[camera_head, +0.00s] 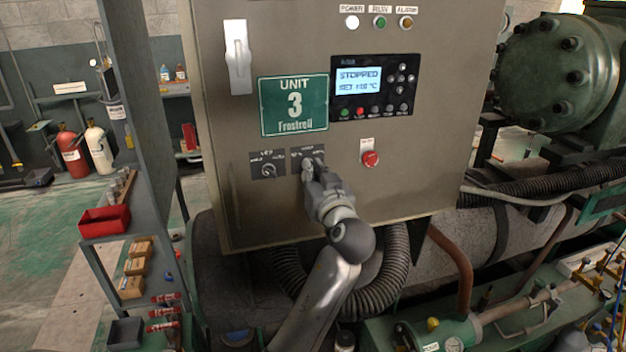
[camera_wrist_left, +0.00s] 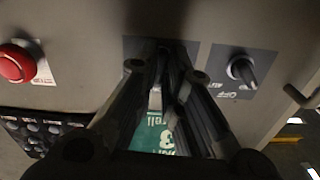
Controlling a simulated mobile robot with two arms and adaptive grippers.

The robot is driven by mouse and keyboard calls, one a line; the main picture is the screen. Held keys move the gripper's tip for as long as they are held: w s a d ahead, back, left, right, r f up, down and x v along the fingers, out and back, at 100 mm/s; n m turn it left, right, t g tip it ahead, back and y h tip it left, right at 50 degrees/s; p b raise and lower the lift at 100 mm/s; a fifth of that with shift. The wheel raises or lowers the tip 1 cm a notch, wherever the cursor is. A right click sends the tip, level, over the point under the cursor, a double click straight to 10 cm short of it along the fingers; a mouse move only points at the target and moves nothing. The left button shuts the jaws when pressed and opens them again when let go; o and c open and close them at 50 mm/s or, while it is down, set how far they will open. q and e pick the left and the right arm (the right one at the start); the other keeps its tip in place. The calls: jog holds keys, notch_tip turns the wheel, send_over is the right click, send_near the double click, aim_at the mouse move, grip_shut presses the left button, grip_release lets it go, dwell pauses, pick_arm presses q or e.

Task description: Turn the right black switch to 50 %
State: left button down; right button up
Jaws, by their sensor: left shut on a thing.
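The control cabinet (camera_head: 232,150) carries two dark switch plates side by side below the green Unit 3 sign. The left black switch (camera_head: 268,171) is uncovered; it also shows at the right of the left wrist view (camera_wrist_left: 241,70). The right black switch sits on the right plate (camera_head: 296,163), and its knob is hidden behind my left gripper (camera_head: 313,165). In the left wrist view my left gripper's fingers (camera_wrist_left: 168,52) come together over that plate, shut on the right switch. The switch's angle cannot be read. My right gripper is not in view.
A red emergency button (camera_head: 370,159) sticks out to the right of the switches. The display panel (camera_head: 375,87) reads STOPPED. A corrugated hose (camera_head: 398,275) and pipes lie below the cabinet. A shelf rack with a red bin (camera_head: 105,221) stands at left.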

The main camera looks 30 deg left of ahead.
pick_arm(q)
jog(key=shift+n+b, duration=0.6)
jog(key=shift+b, duration=0.35)
jog(key=shift+n+b, duration=2.3)
jog(key=shift+b, duration=1)
